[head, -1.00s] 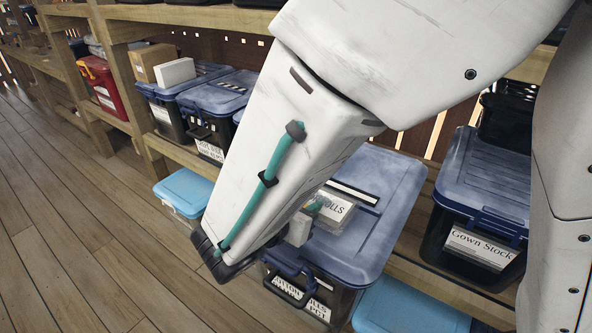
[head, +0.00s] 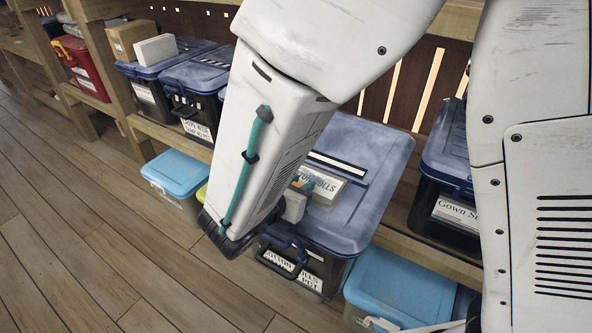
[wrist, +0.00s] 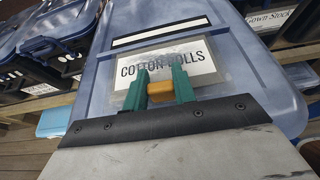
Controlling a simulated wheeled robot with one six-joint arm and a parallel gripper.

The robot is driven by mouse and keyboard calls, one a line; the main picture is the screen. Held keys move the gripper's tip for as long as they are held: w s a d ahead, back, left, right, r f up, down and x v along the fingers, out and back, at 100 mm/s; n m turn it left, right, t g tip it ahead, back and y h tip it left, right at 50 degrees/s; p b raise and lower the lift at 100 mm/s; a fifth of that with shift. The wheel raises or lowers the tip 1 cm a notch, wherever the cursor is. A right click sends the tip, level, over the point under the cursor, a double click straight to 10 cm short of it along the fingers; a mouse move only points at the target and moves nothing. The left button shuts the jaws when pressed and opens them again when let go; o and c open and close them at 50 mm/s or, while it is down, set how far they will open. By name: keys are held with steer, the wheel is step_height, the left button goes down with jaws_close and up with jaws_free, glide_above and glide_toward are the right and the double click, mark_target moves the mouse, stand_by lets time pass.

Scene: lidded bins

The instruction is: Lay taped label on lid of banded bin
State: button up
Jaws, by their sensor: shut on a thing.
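The banded bin has a dark body and a blue lid (head: 372,150) with a black-and-white band (head: 337,165) across it; the lid fills much of the wrist view (wrist: 250,70). The label, a white card reading COTTON ROLLS in a clear sleeve (wrist: 195,55), is over the lid just on the near side of the band. It is partly hidden by my arm in the head view (head: 328,185). My gripper (wrist: 158,91) has teal fingers shut on an orange block at the label's near edge. I cannot tell whether the label touches the lid.
The Gown Stock bin (head: 450,190) stands close on the right. Other lidded bins (head: 195,85) and boxes (head: 155,49) are on the left shelf. Light-blue bins (head: 175,172) sit low, one at the front right (head: 395,290). The wooden floor at left is clear.

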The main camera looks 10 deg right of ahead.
steer(key=shift+f, duration=0.4)
stand_by(0.7)
steer(key=o, duration=1)
